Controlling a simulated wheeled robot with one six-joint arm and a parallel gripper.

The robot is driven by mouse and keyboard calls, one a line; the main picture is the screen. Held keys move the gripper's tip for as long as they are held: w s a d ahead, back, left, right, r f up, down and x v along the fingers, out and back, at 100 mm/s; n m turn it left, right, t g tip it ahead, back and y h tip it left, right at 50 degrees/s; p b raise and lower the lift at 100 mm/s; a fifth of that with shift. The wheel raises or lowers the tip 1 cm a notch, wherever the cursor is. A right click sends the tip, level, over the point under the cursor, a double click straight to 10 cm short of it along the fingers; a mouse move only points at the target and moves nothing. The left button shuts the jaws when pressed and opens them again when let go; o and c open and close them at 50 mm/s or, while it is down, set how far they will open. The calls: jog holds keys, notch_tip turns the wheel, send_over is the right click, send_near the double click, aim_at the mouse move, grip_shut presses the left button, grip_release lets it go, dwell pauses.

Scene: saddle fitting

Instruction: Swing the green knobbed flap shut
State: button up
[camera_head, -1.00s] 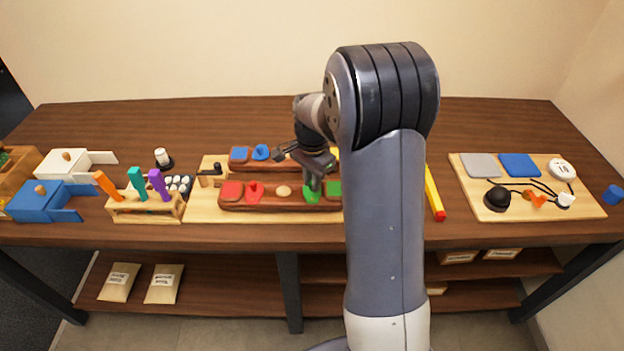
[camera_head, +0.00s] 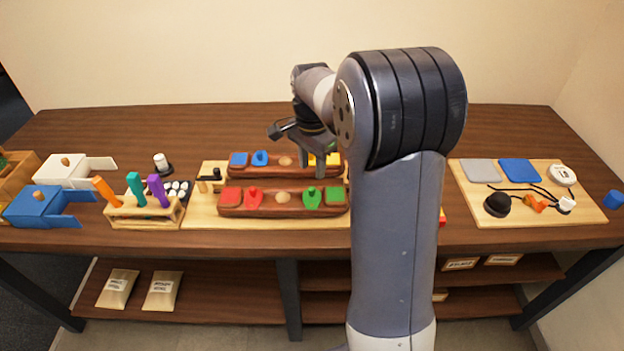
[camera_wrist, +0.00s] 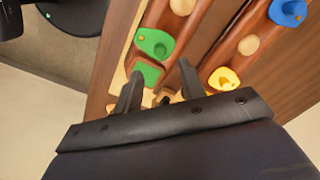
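The green knobbed flap (camera_head: 312,197) lies on the front red-brown wooden block (camera_head: 268,209), just left of a green square (camera_head: 335,196), which is uncovered. In the wrist view the flap (camera_wrist: 155,43) is a rounded green piece with a small knob, beside the green square (camera_wrist: 148,73). My gripper (camera_head: 299,152) is above the back block, behind the flap and apart from it. In the wrist view my gripper (camera_wrist: 160,85) has its two fingers spread with nothing between them. The fingers partly hide the board near the green square.
A red flap (camera_head: 254,198) sits at the front block's left end. The back block carries a blue flap (camera_head: 260,158) and a yellow piece (camera_head: 318,160) partly hidden by my gripper. A tool rack (camera_head: 146,211) stands left; a cable board (camera_head: 530,212) lies right.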

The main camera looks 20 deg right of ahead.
aim_at(311, 188)
jog(key=shift+r, duration=1.8)
jog(key=shift+f, duration=0.1)
notch_tip(311, 188, down, 11)
jog(key=shift+r+p, duration=0.1)
jog(key=shift+p, duration=0.25)
jog(key=shift+a+n, duration=0.1)
jog(key=shift+n, duration=0.2)
jog(key=shift+r, duration=0.1)
